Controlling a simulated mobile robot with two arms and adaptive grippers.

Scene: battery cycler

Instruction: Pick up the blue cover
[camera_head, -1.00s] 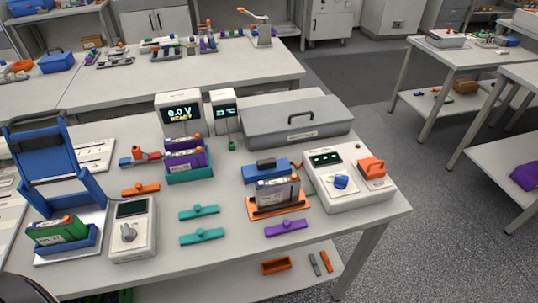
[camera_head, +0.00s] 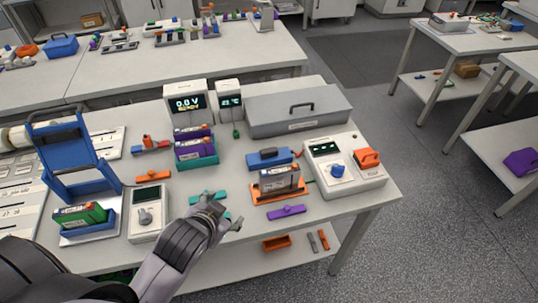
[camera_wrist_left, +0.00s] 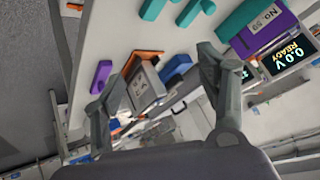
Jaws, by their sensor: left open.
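A blue cover (camera_head: 269,158) with a dark grip on top sits on the bench, just behind the battery in the orange holder (camera_head: 285,190). The blue piece (camera_wrist_left: 176,68) also shows in the left wrist view, between and beyond my fingers. My left gripper (camera_head: 222,211) is open and empty above the bench's front part, over the teal bars and to the front left of the cover. It shows in the left wrist view (camera_wrist_left: 161,68) with fingers spread. My right gripper is not in view.
A white device with a blue knob (camera_head: 343,165) stands right of the cover. A grey case (camera_head: 300,112) is behind it. A purple bar (camera_head: 287,212) lies in front of the orange holder. Batteries in a teal holder (camera_head: 198,163) stand to the left.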

